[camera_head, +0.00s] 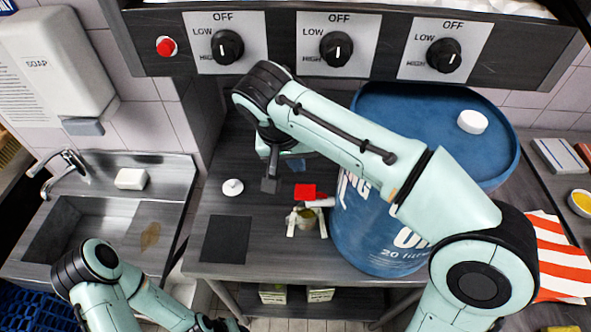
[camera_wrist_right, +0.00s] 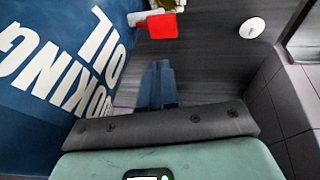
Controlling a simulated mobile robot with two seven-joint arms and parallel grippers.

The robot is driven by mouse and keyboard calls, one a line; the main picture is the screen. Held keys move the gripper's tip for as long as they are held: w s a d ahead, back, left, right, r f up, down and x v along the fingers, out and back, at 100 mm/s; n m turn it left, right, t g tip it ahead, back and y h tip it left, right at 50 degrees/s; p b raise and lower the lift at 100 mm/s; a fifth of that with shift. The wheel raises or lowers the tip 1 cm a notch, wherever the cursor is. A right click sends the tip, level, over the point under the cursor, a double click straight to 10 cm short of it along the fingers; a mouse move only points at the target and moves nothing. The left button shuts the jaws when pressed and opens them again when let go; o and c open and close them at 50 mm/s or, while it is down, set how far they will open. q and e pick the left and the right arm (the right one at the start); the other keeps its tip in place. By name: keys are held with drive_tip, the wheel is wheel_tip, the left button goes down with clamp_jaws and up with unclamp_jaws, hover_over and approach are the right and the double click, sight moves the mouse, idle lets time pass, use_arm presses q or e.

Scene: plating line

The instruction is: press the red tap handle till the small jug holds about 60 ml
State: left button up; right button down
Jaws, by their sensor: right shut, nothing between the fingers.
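The red tap handle (camera_head: 305,191) sits on a white tap (camera_head: 321,202) at the side of the blue cooking oil drum (camera_head: 375,235). It also shows in the right wrist view (camera_wrist_right: 163,26). The small jug (camera_head: 305,219) stands under the tap on a pale stand; I cannot read its level. My right gripper (camera_head: 270,184) is shut and empty, left of the handle in the head view and apart from it. Its fingers (camera_wrist_right: 157,75) point towards the handle in the wrist view. My left gripper (camera_head: 226,325) is at the bottom edge, its jaws unclear.
A white round lid (camera_head: 232,187) and a dark square mat (camera_head: 226,239) lie on the grey counter. A white cap (camera_head: 472,121) is on the drum top. A sink (camera_head: 95,235) is at the left. A knob panel (camera_head: 340,45) overhangs the back. The counter's front is mostly clear.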

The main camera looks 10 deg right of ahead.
drive_tip(key=shift+s+d+v, duration=0.1)
drive_tip(key=shift+d+v, duration=0.1)
drive_tip(key=shift+v, duration=0.85)
drive_tip(key=shift+s+d+v, duration=0.15)
drive_tip(key=shift+d+v, duration=0.05)
drive_tip(key=shift+v, duration=0.85)
